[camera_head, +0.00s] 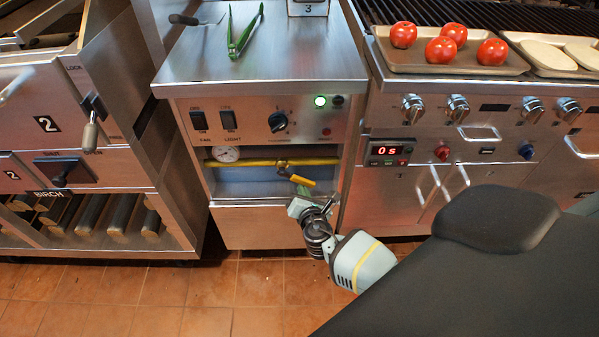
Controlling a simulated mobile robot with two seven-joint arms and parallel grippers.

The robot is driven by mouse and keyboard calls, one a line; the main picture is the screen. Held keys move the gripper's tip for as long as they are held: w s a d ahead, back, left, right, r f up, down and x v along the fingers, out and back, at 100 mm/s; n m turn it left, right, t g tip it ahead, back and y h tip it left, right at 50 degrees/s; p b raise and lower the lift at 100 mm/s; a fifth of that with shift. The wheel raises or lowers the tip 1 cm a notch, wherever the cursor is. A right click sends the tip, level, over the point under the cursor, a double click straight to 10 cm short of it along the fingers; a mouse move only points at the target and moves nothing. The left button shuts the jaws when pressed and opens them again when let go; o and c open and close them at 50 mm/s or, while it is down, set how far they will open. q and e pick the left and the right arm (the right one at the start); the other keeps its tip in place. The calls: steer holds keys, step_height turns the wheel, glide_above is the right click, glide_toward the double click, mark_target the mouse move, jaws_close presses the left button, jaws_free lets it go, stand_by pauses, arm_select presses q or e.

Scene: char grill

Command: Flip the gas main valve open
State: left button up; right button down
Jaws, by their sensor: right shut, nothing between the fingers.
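The gas main valve has a yellow lever (300,181) on a horizontal yellow pipe (253,163). The pipe runs across a recess in the steel cabinet's front. The lever slants down to the right from the pipe, at an angle to it. My right gripper (302,195) is just below the lever, at the recess's lower edge. It is shut with nothing in it. I cannot tell whether its fingertips touch the lever. My left gripper is not in view.
A pressure gauge (226,154) sits at the pipe's left end. A control panel with switches and a knob (278,121) is above the recess. Green tongs (243,34) lie on the cabinet top. A tray (411,65) of tomatoes is at right. The tiled floor (208,296) is clear.

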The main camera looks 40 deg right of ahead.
mark_target(310, 183)
steer(key=r+n+p, duration=0.1)
steer(key=d+r+n+h+p, duration=0.1)
steer(key=p, duration=0.1)
steer(key=shift+s+r+g, duration=0.2)
steer(key=shift+g, duration=0.2)
steer(key=shift+d+r+n+p, duration=0.1)
steer(key=shift+r+n+p, duration=0.15)
steer(key=shift+p, duration=0.35)
steer(key=shift+s+d+r+n+g+h+p, duration=0.2)
steer(key=shift+s+r+n+g+h+p, duration=0.15)
steer(key=shift+n+p, duration=0.4)
steer(key=shift+r+p, duration=0.25)
steer(key=shift+p, duration=0.15)
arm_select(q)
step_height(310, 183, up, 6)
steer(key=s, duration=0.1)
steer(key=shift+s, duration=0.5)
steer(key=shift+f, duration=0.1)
arm_select(e)
steer(key=shift+d, duration=0.1)
